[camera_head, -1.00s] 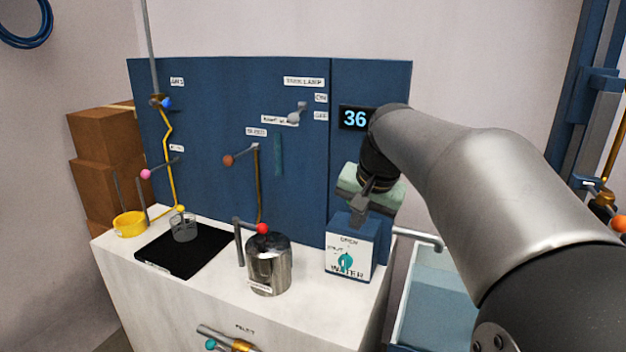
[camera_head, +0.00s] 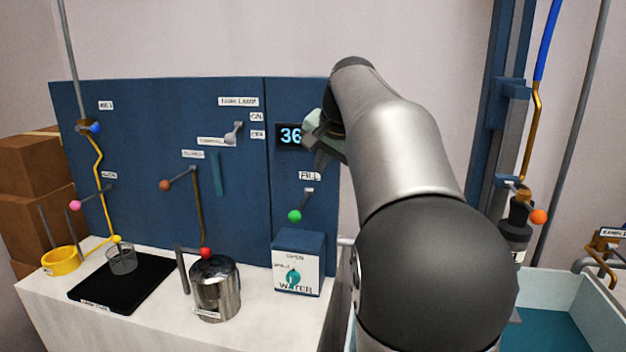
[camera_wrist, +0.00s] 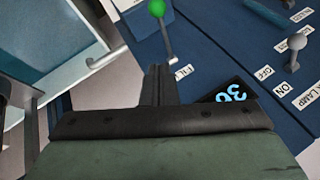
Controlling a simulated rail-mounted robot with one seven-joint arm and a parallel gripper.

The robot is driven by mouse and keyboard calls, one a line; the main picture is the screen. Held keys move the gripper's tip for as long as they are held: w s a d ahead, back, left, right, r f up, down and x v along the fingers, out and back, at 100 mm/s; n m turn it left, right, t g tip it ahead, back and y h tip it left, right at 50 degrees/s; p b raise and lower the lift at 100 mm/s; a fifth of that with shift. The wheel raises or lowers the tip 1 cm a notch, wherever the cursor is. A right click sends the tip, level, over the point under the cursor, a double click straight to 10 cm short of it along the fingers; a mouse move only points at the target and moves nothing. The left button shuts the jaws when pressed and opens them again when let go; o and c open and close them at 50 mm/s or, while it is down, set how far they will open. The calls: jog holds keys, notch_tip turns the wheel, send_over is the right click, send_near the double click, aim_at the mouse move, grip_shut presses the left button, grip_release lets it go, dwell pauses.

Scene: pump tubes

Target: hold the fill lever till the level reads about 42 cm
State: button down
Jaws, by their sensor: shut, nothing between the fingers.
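The fill lever has a green ball (camera_head: 295,216) on a short grey rod below the FILL label on the blue panel. In the wrist view its green ball (camera_wrist: 157,8) is at the top edge, its rod running down toward my fingertips. The level display (camera_head: 290,136) reads 36; it also shows in the wrist view (camera_wrist: 232,92), rotated and partly hidden by my gripper. My gripper (camera_head: 318,170) is shut and empty, up and right of the lever's ball, near the label. The wrist view shows its closed fingers (camera_wrist: 159,72); I cannot tell whether they touch the lever.
The lamp switch (camera_head: 234,132) is left of the display. A water-filled tank (camera_head: 570,325) is at the right.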

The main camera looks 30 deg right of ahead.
send_near(302, 204)
jog(key=f, duration=0.2)
jog(key=a+f, duration=0.2)
jog(key=shift+s+a+f+p, duration=0.2)
jog(key=shift+s+p, duration=0.1)
